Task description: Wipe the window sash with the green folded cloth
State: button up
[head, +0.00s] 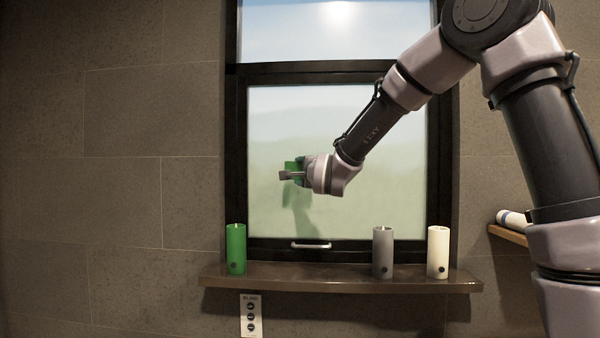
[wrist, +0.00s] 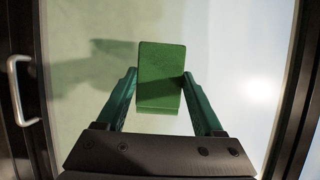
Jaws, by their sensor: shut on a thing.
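The window sash (head: 380,210) has a black frame, a pale pane and a silver handle (head: 310,245) at its bottom; the handle also shows at the left of the wrist view (wrist: 20,90). My gripper (head: 292,175) is in front of the left-middle part of the pane. In the wrist view my gripper (wrist: 160,92) is shut on the green folded cloth (wrist: 162,65), held between both green fingers. The cloth also shows in the head view (head: 290,166), partly hidden by my gripper. I cannot tell whether the cloth touches the pane.
A brown sill shelf (head: 340,285) runs below the window. On it stand a green candle (head: 236,249), a grey candle (head: 382,252) and a white candle (head: 437,252). A label panel (head: 251,315) is below. A white rolled item (head: 512,219) lies on a side shelf at right.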

jog(key=shift+s, duration=1.5)
